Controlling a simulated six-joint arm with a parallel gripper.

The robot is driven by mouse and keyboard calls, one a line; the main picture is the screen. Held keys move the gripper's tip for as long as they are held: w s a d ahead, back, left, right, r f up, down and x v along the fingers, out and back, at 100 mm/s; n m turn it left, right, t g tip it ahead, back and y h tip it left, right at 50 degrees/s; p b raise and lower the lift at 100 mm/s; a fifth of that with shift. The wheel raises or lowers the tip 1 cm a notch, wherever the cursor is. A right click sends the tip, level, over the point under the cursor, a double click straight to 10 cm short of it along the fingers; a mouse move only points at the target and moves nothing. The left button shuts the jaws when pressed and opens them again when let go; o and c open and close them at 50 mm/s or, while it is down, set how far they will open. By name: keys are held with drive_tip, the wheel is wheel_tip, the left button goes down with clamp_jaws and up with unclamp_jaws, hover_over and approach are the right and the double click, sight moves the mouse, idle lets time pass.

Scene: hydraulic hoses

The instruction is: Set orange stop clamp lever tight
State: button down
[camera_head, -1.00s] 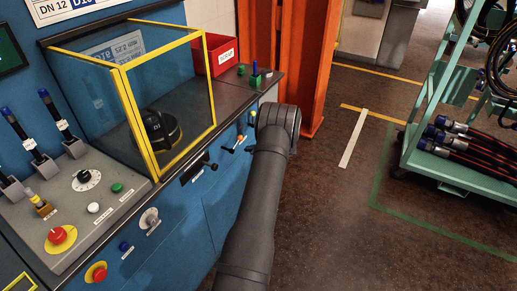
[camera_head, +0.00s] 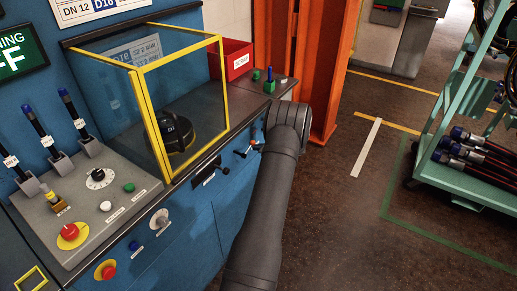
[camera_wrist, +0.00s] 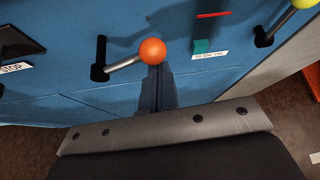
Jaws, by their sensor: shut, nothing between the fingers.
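The orange-ball lever (camera_wrist: 152,51) is in the upper middle of the wrist view. Its metal rod runs right from a black pivot on the blue panel to the ball. A green mark with a white label (camera_wrist: 210,54) and a red mark (camera_wrist: 213,15) lie on the panel to its right. My gripper (camera_wrist: 154,72) is shut and empty, its dark fingers just below the ball in the picture; I cannot tell whether they touch it. In the head view the lever (camera_head: 255,143) is small on the bench front, left of my wrist, and my fingers are hidden there.
A second lever with a yellow-green ball (camera_wrist: 303,4) is at upper right of the wrist view. A black handle (camera_wrist: 20,42) by a STOP label is at left. In the head view, an orange post (camera_head: 332,75) stands behind my arm; a teal hose cart (camera_head: 470,178) is at right.

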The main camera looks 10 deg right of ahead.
sight(251, 143)
drive_tip(key=shift+s+a+r, duration=0.1)
drive_tip(key=shift+r, duration=0.45)
drive_tip(key=shift+s+a+r, duration=0.25)
drive_tip(key=shift+r, duration=0.4)
drive_tip(key=shift+s+a+r, duration=0.25)
drive_tip(key=shift+r, duration=0.4)
drive_tip(key=shift+s+a+r, duration=0.6)
drive_tip(key=shift+a+r, duration=0.05)
drive_tip(key=shift+r, duration=0.05)
drive_tip(key=shift+s+a+r, duration=0.45)
drive_tip(key=shift+s+a, duration=0.25)
drive_tip(key=shift+a, duration=0.2)
drive_tip(key=s+d, duration=0.6)
drive_tip(key=s, duration=0.1)
drive_tip(key=shift+s+d, duration=0.15)
drive_tip(key=shift+s, duration=0.2)
